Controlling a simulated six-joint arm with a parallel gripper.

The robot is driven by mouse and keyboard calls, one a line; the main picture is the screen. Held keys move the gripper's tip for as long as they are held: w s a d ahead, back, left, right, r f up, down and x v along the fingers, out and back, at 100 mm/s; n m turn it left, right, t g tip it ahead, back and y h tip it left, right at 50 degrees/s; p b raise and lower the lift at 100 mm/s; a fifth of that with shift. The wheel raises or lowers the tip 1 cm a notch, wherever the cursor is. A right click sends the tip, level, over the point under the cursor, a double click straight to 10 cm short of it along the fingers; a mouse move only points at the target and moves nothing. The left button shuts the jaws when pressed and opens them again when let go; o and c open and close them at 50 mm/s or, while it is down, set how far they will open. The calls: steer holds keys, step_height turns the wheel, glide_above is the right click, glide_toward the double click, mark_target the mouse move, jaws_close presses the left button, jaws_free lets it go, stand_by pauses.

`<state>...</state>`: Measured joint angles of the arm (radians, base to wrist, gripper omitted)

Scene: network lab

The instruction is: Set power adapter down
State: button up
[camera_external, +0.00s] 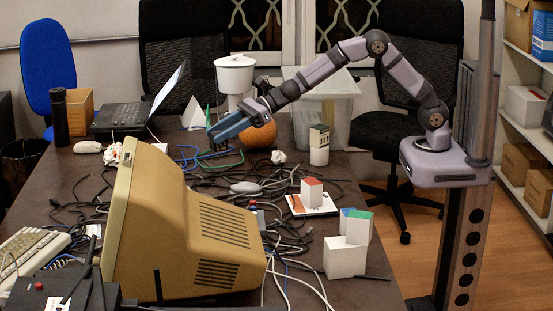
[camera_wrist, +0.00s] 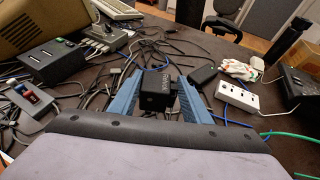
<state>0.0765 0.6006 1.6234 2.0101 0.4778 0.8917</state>
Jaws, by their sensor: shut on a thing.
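The power adapter (camera_wrist: 156,92) is a small black block. In the wrist view it sits between the two blue fingers of my gripper (camera_wrist: 158,98), which is shut on it. In the external view my gripper (camera_external: 222,130) is above the far part of the dark table (camera_external: 350,170), left of an orange ball, and the adapter is hard to make out there. The adapter appears held above the cables; its exact height cannot be told.
A tangle of cables (camera_external: 225,195) covers the table's middle. Near the gripper are an orange ball (camera_external: 259,135), a white power strip (camera_wrist: 238,97) and a black box (camera_wrist: 203,74). A beige monitor (camera_external: 165,225) stands in front. White blocks (camera_external: 345,257) stand at the right.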

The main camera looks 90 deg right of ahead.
steer(key=shift+d+f, duration=0.25)
steer(key=shift+d, duration=0.15)
steer(key=shift+a+f+b, duration=0.1)
steer(key=shift+f+b, duration=0.4)
steer(key=shift+f, duration=4.4)
steer(key=shift+f+b, duration=0.25)
steer(key=shift+b, duration=0.1)
steer(key=o, duration=1.1)
steer(key=shift+o, duration=0.2)
steer(key=shift+r, duration=0.2)
steer(key=shift+r+p, duration=0.15)
steer(key=shift+p, duration=0.35)
steer(key=b+v, duration=0.1)
steer(key=v, duration=1)
steer(key=shift+s+d, duration=0.2)
steer(key=shift+s, duration=0.2)
